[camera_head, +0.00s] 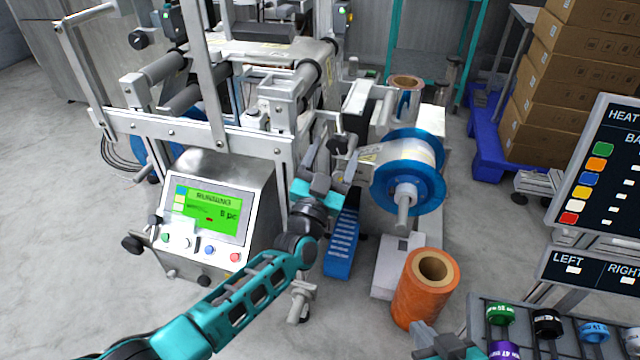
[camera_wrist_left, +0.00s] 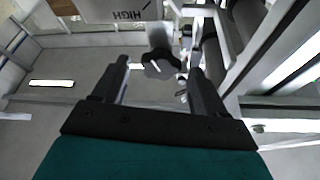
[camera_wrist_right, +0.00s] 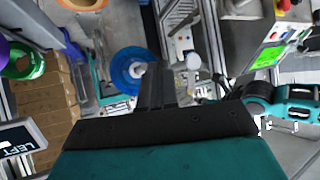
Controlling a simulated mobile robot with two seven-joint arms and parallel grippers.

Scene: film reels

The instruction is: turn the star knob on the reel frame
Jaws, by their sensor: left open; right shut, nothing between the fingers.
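The star knob (camera_wrist_left: 160,65) is a dark, lobed knob on the reel frame. In the left wrist view it shows between and just beyond my open left fingers, with no clear contact. In the head view the dark knob (camera_head: 338,145) sits just above my left gripper (camera_head: 325,178), left of the blue-flanged reel (camera_head: 408,170). The left fingers also frame it in the left wrist view (camera_wrist_left: 158,72). My right gripper (camera_head: 440,343) is low in the head view, near the orange roll. In the right wrist view its fingers (camera_wrist_right: 157,82) are together and empty.
A machine with a green screen (camera_head: 210,212) stands left of my left arm. An orange roll (camera_head: 420,290) stands on the right. A sign board (camera_head: 605,170) and a rack with several coloured rings (camera_head: 548,322) are at far right. Stacked boxes (camera_head: 570,80) stand behind.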

